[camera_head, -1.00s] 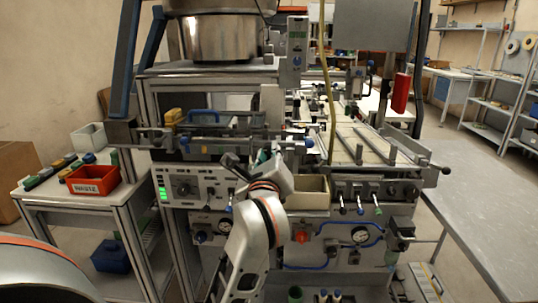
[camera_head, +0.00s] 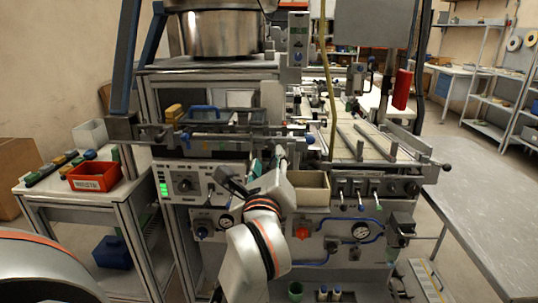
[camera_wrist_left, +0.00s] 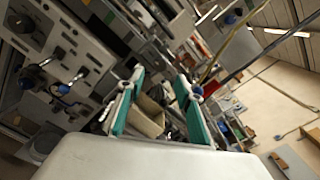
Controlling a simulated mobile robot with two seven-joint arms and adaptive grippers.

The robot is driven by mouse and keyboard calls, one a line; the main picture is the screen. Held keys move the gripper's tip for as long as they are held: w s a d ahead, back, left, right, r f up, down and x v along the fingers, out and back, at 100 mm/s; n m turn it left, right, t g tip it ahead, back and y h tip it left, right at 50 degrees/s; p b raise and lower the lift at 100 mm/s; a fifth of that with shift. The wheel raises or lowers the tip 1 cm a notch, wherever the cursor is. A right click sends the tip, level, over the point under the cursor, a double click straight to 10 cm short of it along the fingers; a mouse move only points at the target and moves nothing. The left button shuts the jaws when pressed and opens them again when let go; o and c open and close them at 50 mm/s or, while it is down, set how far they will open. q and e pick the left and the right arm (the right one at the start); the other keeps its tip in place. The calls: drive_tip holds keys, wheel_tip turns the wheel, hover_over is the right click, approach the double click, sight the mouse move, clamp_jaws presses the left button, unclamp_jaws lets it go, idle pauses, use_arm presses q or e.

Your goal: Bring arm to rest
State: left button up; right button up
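My left arm reaches up from the bottom middle of the head view, a grey link with a dark and orange ring. My left gripper (camera_head: 268,163) is in front of the machine, beside the beige bin (camera_head: 311,193). In the left wrist view the gripper (camera_wrist_left: 160,78) shows two teal-padded fingers standing well apart, with nothing held between them. The beige bin (camera_wrist_left: 148,118) shows behind and between the fingers there. My right gripper is in neither view.
The machine's control panel (camera_head: 197,185) and knobs are close to the left gripper. A red bin (camera_head: 95,177) stands on a side table at the left. A long grey bench (camera_head: 475,205) runs along the right.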

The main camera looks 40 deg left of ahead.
use_arm(q)
drive_tip(key=shift+s+d, duration=0.3)
drive_tip(key=shift+s, duration=0.25)
